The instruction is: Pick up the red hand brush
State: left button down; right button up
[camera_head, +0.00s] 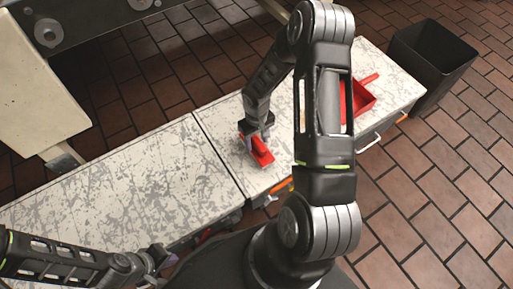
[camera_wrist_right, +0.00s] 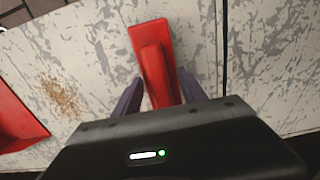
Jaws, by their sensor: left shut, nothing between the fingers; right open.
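The red hand brush (camera_head: 261,152) lies on the worn white worktop near its front edge. In the right wrist view the brush (camera_wrist_right: 150,45) points away from me, with its handle end running down between my fingers. My right gripper (camera_head: 256,135) is open over the brush, one purple finger on each side of it. In the wrist view, gaps show between the fingers (camera_wrist_right: 158,82) and the handle. The lower end of the handle is hidden behind the gripper body. My left gripper (camera_head: 159,260) is shut and empty at the lower left, away from the brush.
A red dustpan (camera_head: 361,97) lies on the worktop to the right, partly behind my right arm. Brown crumbs (camera_wrist_right: 61,98) lie between dustpan and brush. A black bin (camera_head: 432,60) stands past the right end. The left worktop (camera_head: 110,185) is clear.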

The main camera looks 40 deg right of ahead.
jog(key=shift+c, duration=0.6)
grip_shut()
dwell(0.5)
